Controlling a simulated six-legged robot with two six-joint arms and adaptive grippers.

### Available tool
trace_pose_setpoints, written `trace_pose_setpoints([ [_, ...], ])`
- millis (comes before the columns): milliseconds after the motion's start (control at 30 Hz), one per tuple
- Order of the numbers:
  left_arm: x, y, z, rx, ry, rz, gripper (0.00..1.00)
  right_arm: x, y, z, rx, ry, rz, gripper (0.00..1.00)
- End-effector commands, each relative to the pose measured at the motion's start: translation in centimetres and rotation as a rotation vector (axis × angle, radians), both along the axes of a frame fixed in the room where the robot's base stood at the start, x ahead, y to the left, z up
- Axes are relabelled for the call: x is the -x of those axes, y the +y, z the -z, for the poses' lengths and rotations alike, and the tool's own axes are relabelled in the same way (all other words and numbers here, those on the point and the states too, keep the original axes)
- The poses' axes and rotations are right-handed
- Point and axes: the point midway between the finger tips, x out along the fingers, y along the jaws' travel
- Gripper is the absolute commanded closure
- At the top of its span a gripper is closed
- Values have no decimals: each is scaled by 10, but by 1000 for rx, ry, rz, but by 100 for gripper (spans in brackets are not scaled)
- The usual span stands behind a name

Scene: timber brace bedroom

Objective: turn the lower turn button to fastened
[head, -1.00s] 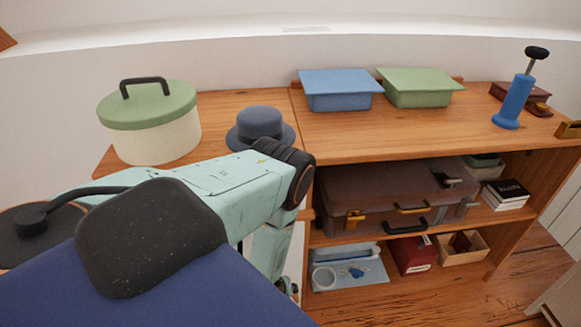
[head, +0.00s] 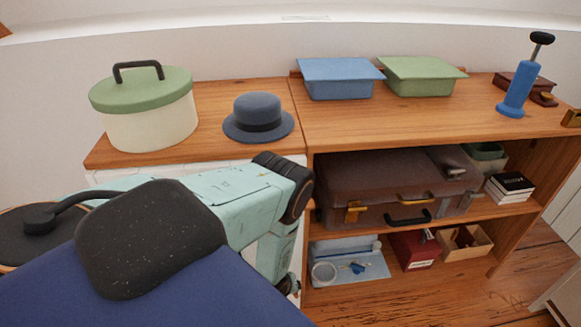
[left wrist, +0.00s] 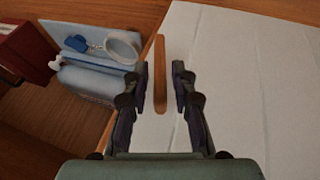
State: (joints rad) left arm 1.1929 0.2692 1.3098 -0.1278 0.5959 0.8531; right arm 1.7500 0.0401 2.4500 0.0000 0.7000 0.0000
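A narrow wooden turn button (left wrist: 159,74) shows in the left wrist view, upright in the picture, near the edge of a white panel (left wrist: 240,80). My left gripper (left wrist: 163,73) is open, with one finger on each side of the button. There are visible gaps to both fingers, and I cannot tell how deep the tips reach. In the head view my left gripper (head: 288,287) is mostly hidden behind its own arm, and the button is hidden. My right gripper is not in view.
Right of the arm, an open shelf holds a brown suitcase (head: 390,187), a blue tray (head: 375,268) and a red box (head: 414,249). A hat (head: 258,118) and a lidded pot (head: 145,110) stand on the left cabinet top (head: 215,100).

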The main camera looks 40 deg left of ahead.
Motion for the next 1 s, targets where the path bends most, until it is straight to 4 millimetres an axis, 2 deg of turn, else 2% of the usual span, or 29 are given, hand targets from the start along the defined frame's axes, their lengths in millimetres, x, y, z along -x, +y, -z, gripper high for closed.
trace_pose_setpoints([
  [33, 0, 0, 0, 0, 0, 0, 81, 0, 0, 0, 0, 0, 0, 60],
  [267, 0, 0, 0, 0, 0, 0, 100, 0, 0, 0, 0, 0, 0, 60],
  [667, 0, 1, 1, 7, -11, 0, 100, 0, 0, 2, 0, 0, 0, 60],
  [1000, 5, 4, 5, 115, -145, -2, 100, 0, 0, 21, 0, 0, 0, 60],
])
